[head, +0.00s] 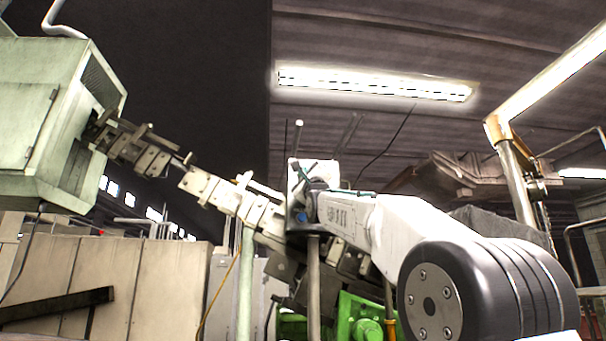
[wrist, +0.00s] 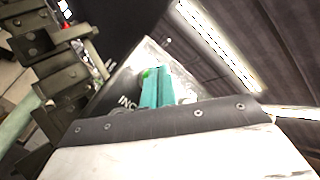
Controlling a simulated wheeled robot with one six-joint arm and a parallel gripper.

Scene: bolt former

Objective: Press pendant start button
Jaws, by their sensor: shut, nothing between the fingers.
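The pendant panel (wrist: 132,80) is grey, tilted, and fills the middle of the wrist view, with part of a printed label readable as "INC". A green button (wrist: 147,73) shows on it, right beside the tips of my gripper. My gripper (wrist: 160,72) has teal fingers that are shut and empty, and they point at the panel. I cannot tell whether the tips touch the button or the panel. The fingers hide part of the panel. In the head view the pendant (head: 299,172) is a small pale box at the far end of my arm, largely hidden by it.
A jointed metal chain (head: 222,195) runs from a green cabinet (head: 40,115) down behind the pendant; it also shows at left in the wrist view (wrist: 62,85). A post (head: 314,285) stands below the pendant. Green machinery (head: 352,312) sits low behind.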

